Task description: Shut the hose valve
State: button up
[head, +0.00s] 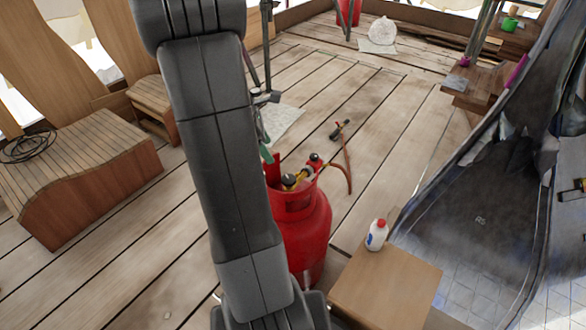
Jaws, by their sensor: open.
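A red gas cylinder (308,235) stands on the plank floor just right of my arm, its left side hidden by the arm. On its top, inside the red collar, is a yellowish valve fitting (299,179) with dark round knobs (289,180). A reddish hose (349,176) leaves the fitting to the right and bends back to a dark torch-like tool (341,129) on the floor. Whether the valve is open or shut cannot be told. My arm crosses the view in front; my gripper does not show and may be hidden behind it.
A small wooden table (386,290) with a white, red-capped bottle (377,235) stands right of the cylinder. A dark sheet-covered slope (470,215) rises at the right. A wooden bench (80,180) stands left. The plank floor beyond the torch is mostly clear.

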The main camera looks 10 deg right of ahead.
jog(key=w, duration=0.1)
jog(key=b, duration=0.5)
send_near(288, 178)
jog(key=x, duration=0.8)
jog(key=shift+s, duration=0.1)
jog(key=c, duration=1)
